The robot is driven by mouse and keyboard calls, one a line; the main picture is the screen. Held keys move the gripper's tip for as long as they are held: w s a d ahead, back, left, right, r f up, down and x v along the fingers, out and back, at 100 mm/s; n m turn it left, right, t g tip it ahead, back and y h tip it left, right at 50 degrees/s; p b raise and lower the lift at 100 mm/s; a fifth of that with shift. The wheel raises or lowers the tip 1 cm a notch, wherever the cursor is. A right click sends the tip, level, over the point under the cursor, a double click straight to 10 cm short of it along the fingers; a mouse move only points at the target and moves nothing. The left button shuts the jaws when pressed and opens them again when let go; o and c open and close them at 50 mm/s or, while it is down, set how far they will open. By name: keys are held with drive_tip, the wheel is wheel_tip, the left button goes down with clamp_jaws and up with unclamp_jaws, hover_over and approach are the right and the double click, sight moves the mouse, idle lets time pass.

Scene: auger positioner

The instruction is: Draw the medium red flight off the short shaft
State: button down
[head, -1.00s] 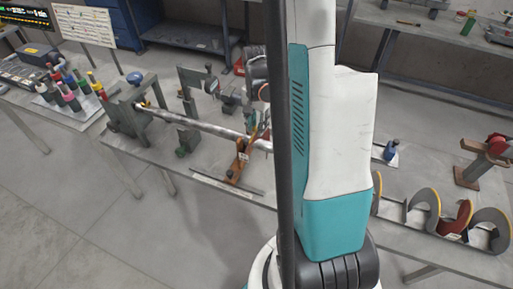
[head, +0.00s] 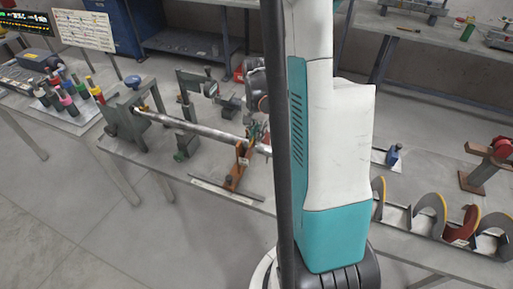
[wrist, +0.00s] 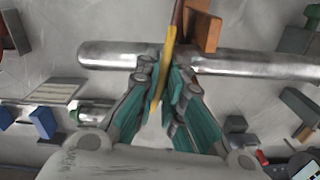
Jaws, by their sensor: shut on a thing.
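In the wrist view my gripper (wrist: 163,85) is shut on a thin flight (wrist: 168,50), seen edge-on with a yellow rim and a dark reddish face. The flight stands at the steel shaft (wrist: 265,65), which runs across the picture behind the fingers. Whether the flight is still around the shaft or clear of it cannot be told. In the head view the shaft (head: 190,127) lies between a dark green stand and an orange-brown support (head: 238,168). My gripper (head: 258,131) is small there, near that support, and my arm hides the shaft's right end.
An orange block (wrist: 204,32) is close beside the flight in the wrist view. A rack of yellow-edged flights, one red (head: 462,226), stands at the bench's right. A red spool-like piece on a stand (head: 488,165) is behind it. Colored bottles (head: 70,92) stand at left.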

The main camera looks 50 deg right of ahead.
idle(0.4)
drive_tip(key=s+d, duration=0.3)
drive_tip(key=s, duration=0.5)
drive_tip(key=s+d+b, duration=0.1)
drive_tip(key=s+d, duration=0.2)
drive_tip(key=s, duration=0.4)
drive_tip(key=shift+s+d+b, duration=0.2)
drive_tip(key=shift+s+b, duration=0.1)
drive_tip(key=shift+s, duration=0.05)
idle(2.4)
drive_tip(key=shift+r, duration=0.1)
